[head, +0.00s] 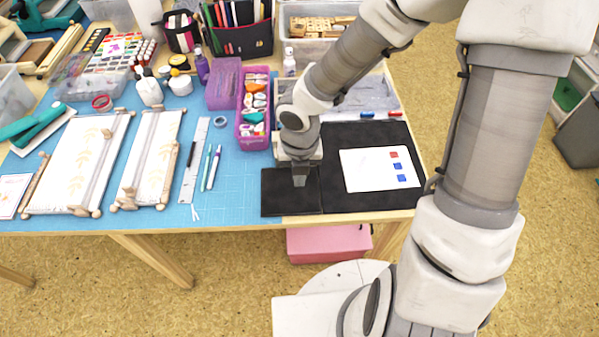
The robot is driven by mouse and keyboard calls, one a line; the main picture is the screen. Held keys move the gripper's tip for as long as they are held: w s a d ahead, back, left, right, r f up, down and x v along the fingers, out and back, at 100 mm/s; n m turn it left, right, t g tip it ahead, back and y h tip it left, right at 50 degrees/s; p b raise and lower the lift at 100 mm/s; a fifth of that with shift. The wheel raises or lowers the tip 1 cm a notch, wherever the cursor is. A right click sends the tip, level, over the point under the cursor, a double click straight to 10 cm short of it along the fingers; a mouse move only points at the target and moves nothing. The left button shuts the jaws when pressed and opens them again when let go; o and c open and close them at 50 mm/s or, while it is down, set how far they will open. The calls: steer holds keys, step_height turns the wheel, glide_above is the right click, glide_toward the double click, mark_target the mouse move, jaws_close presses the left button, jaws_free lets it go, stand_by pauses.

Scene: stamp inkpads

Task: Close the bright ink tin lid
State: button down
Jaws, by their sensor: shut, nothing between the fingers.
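My gripper (299,181) points down with its fingers together, low over a flat dark square (275,204) at the table's front edge. I cannot tell whether its fingertips touch that square, or whether the square is a tin, a pad or a mat. No open tin with a raised lid can be made out, and my wrist and forearm hide part of the area behind. Beside it lies a black mat (332,200) bearing a white sheet (372,181) with one red and two blue squares.
A purple box of small items (240,133) stands left of my wrist, and a grey tray (378,97) lies behind the mat. Pens (212,170), a ruler (190,190) and small scrolls (150,160) lie on the blue mat (235,192). My arm covers the right side.

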steer(key=shift+w+d+r+p, duration=0.1)
steer(key=shift+w+r, duration=0.25)
steer(key=shift+w, duration=0.25)
steer(key=shift+w+a+r+p, duration=0.1)
steer(key=shift+w+r, duration=0.2)
steer(key=shift+w, duration=0.35)
steer(key=shift+w+d+r+p, duration=0.1)
steer(key=shift+w+r, duration=0.25)
steer(key=shift+w, duration=0.25)
steer(key=shift+w+r+g+p, duration=0.3)
steer(key=shift+w+p, duration=0.05)
steer(key=shift+p, duration=0.85)
